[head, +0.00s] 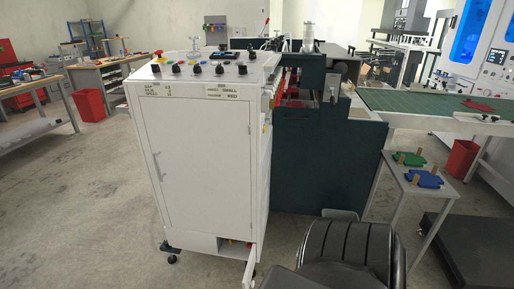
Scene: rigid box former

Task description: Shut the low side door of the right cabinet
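A white cabinet (205,160) with a sloped top of knobs stands left of centre in the head view. A tall door (190,165) on its front face is closed. Below it, a low compartment (225,244) is open, with small red and yellow things partly visible inside. The low door (250,268) stands swung out at the compartment's right end, seen nearly edge-on, and reaches toward the bottom of the picture. Neither of my grippers is in view, and nothing is seen touching the door.
A dark green machine (315,160) adjoins the cabinet's right side. A black ribbed rounded shape (345,245), which I cannot identify, fills the bottom just right of the low door. A small table (420,186) with green and blue pieces stands at right. The floor left of the cabinet is clear.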

